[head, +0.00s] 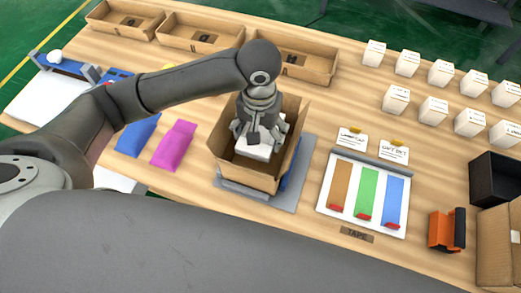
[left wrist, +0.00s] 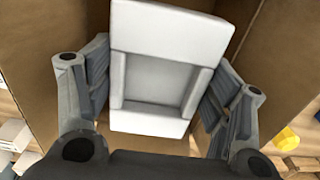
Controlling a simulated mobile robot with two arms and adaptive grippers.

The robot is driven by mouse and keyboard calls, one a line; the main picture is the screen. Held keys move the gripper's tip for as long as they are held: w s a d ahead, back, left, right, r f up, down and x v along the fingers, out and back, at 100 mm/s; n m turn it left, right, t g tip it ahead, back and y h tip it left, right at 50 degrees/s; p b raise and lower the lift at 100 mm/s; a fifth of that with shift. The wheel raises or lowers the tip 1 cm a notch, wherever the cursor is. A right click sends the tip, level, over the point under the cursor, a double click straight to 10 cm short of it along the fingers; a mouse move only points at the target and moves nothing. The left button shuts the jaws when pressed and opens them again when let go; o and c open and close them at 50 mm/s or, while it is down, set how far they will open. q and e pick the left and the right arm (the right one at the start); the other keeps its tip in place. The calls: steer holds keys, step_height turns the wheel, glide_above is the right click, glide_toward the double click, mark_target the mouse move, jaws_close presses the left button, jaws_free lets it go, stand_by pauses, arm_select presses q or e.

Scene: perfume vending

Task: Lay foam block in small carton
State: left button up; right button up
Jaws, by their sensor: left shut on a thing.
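The small carton (head: 217,158) is an open brown cardboard box on a grey and blue stand (head: 258,196) in the middle of the table. My left gripper (head: 258,144) points down into the carton. It is shut on the white foam block (head: 253,152), with one finger on each side. In the left wrist view the foam block (left wrist: 172,32) has a rectangular recess and lies between the fingers, with the carton's walls (left wrist: 60,25) around it. Whether the block touches the carton's floor cannot be told. My right gripper is not in view.
Blue (head: 138,133) and pink (head: 173,145) pouches lie left of the carton. Three shallow cardboard trays (head: 200,35) line the back. A board with coloured strips (head: 365,193), an orange tape dispenser (head: 446,230) and several white boxes (head: 397,98) are to the right.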

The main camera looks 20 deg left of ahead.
arm_select(q)
step_height(320, 180, down, 5)
steer(key=shift+r, duration=0.2)
step_height(320, 180, down, 2)
steer(key=shift+w+f, duration=0.1)
steer(key=shift+f, duration=0.25)
step_height(320, 180, down, 3)
steer(key=shift+f, duration=0.35)
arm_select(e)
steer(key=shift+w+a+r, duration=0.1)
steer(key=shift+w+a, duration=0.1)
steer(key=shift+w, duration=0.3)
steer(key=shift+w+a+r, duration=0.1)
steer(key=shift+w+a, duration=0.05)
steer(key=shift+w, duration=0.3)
arm_select(q)
steer(key=shift+f, duration=0.1)
